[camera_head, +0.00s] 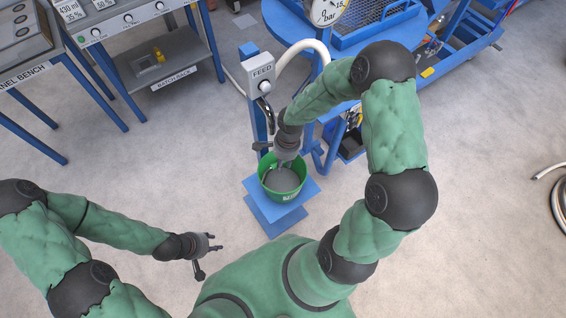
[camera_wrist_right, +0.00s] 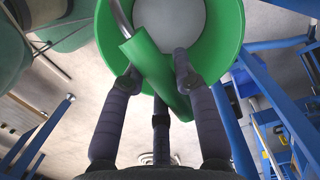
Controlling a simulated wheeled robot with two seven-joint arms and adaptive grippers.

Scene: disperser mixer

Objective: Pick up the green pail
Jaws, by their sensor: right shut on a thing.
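The green pail (camera_head: 284,192) stands upright on a small blue stand (camera_head: 259,190) beneath the FEED post. It holds grey contents, and its round rim shows in the right wrist view (camera_wrist_right: 233,52). My right gripper (camera_head: 285,163) reaches down to the pail's far side from above. In the right wrist view my right gripper (camera_wrist_right: 156,75) is shut on a green grip sleeve of the pail's handle (camera_wrist_right: 152,72). My left gripper (camera_head: 213,243) is open and empty, low over the floor to the left of the pail.
The FEED post (camera_head: 262,77) with its pipe and tap stands just behind the pail. A blue machine frame (camera_head: 320,60) with a gauge is behind it. A panel bench (camera_head: 30,62) and a BATCH RACK (camera_head: 165,78) stand at the upper left. The floor on the left is clear.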

